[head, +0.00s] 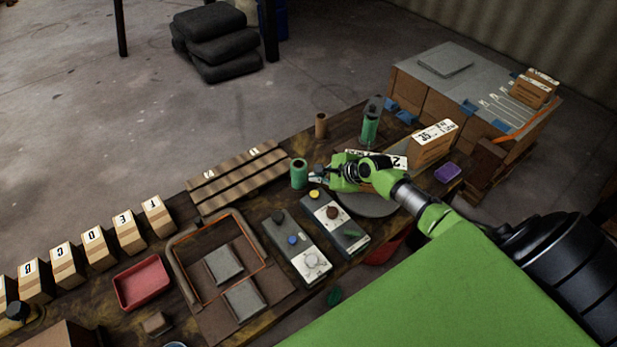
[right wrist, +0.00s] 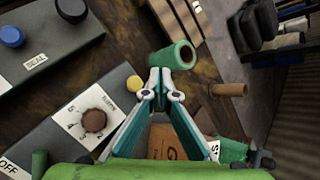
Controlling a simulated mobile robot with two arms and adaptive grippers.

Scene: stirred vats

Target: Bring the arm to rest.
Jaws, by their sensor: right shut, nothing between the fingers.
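My right arm comes in from the lower right in the head view, with a green gripper (head: 316,179) over the workbench. Its fingers are together with nothing between them. In the right wrist view the closed fingertips (right wrist: 165,76) appear just below a green hollow cylinder (right wrist: 174,57). That cylinder (head: 299,173) stands on the bench just left of the fingertips in the head view; whether they touch it I cannot tell. My left gripper is in neither view.
Control boxes with knobs (head: 334,222) sit in front of the gripper. A brown cylinder (head: 321,125) and a green bottle (head: 370,128) stand behind it. A round grey plate (head: 367,206) lies under the arm. A red tray (head: 142,283) and lettered boxes (head: 97,246) are at left.

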